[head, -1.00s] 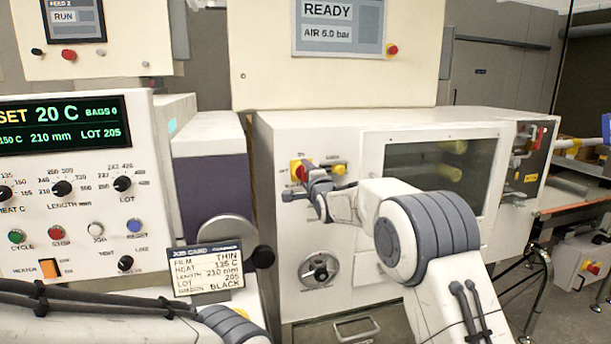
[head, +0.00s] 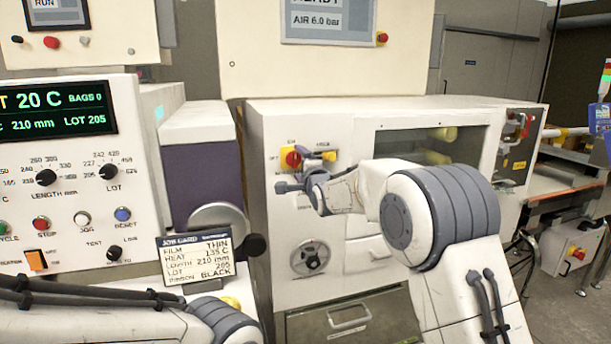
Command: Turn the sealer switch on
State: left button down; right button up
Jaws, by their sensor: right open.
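A red rotary knob on a yellow plate (head: 292,158) sits on the front of the white cabinet. A yellow handle (head: 329,156) is just right of it. The small labels around them are too blurred to read surely, so I cannot tell which is the sealer switch. My right gripper (head: 297,171) is open in front of this panel, with one dark finger close to the two controls and the other lower left. I cannot tell whether it touches either. The wrist hides part of the panel below.
The white cabinet (head: 270,235) has a round dial (head: 311,257) and a drawer handle (head: 349,319) below. A control panel with several knobs (head: 45,178) stands at left. A job card (head: 197,259) stands before a grey disc with a black knob (head: 254,246).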

jog(key=b+v, duration=0.1)
jog(key=v, duration=0.6)
jog(key=shift+b, duration=0.4)
jog(key=s+a+f+n+g+p, duration=0.1)
jog(key=s+a+f+n+g, duration=0.3)
jog(key=s, duration=0.5)
jog(key=s+a+f+n+g+p, duration=0.15)
jog(key=s+f+n+g, duration=0.25)
jog(key=s+f+n, duration=0.45)
jog(key=s+d+f+n+g+h, duration=0.1)
jog(key=s+d+f+n+g, duration=0.1)
jog(key=s, duration=0.8)
jog(key=s+d+f+n+g+h, duration=0.1)
jog(key=s+n+g, duration=0.3)
jog(key=s, duration=0.6)
jog(key=s+d+f+n+g+h+p, duration=0.1)
jog(key=s+d+f+n+g, duration=0.2)
jog(key=s, duration=0.7)
jog(key=shift+s+d+f+n+h, duration=0.25)
jog(key=shift+d+f+n+h, duration=0.05)
jog(key=shift+d+f+n, duration=0.25)
